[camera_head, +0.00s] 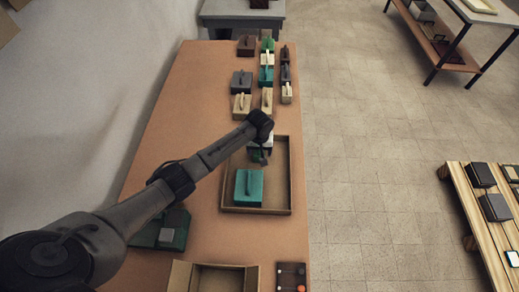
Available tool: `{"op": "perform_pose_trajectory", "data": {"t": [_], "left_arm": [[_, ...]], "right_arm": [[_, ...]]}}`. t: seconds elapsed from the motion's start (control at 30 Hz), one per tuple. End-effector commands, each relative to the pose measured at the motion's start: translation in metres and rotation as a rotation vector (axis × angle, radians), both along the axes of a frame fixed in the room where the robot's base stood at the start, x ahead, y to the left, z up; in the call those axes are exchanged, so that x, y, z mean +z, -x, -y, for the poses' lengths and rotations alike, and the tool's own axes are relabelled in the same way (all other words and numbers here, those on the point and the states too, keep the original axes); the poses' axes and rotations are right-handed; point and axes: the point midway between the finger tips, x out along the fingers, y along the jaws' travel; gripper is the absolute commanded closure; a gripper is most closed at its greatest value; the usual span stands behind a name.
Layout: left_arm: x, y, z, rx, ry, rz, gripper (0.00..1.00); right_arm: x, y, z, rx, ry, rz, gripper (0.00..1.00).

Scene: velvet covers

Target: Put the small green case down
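My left arm reaches in from the lower left, and my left gripper (259,158) points down over the shallow cardboard tray (286,203). A small dark green case (254,153) shows at its fingertips, and the gripper appears shut on it. The gripper hides part of this case, and I cannot tell whether it touches the tray floor. A larger teal case (249,190) with a handle lies in the tray, just in front of the gripper. My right gripper is not in view.
Several small handled cases (242,80) stand in rows at the table's far end. A dark green case (158,235) lies beneath my arm. The tray's right side is clear.

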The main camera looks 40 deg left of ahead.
Motion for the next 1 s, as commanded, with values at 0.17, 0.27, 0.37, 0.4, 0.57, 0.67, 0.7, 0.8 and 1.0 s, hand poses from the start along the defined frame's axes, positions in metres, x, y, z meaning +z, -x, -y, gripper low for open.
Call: {"op": "perform_pose_trajectory", "data": {"t": [0.17, 0.27, 0.37, 0.4, 0.57, 0.67, 0.7, 0.8, 1.0], "left_arm": [[0.000, 0.000, 0.000, 0.000, 0.000, 0.000, 0.26], [0.000, 0.000, 0.000, 0.000, 0.000, 0.000, 0.26], [0.005, 0.000, -0.001, 0.000, -0.001, 0.000, 0.26], [0.009, 0.000, -0.001, 0.000, -0.001, 0.000, 0.26], [0.036, -0.001, -0.001, -0.001, -0.001, 0.003, 0.26], [0.055, -0.001, 0.000, 0.000, -0.001, 0.003, 0.26], [0.063, -0.001, 0.000, 0.000, 0.000, 0.004, 0.26], [0.081, -0.001, 0.000, -0.001, 0.000, 0.004, 0.26], [0.107, -0.001, 0.000, -0.001, 0.000, 0.001, 0.26]], "right_arm": [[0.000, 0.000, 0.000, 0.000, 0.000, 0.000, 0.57], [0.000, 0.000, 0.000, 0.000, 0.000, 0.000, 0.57], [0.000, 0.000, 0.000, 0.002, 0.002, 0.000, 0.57], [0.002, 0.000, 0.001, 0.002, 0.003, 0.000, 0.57], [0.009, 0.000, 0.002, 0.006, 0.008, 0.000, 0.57], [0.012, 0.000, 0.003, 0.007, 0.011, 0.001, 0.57], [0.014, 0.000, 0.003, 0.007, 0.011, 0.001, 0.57], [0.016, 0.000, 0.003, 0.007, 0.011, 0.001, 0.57], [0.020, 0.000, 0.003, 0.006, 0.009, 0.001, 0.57]]}}
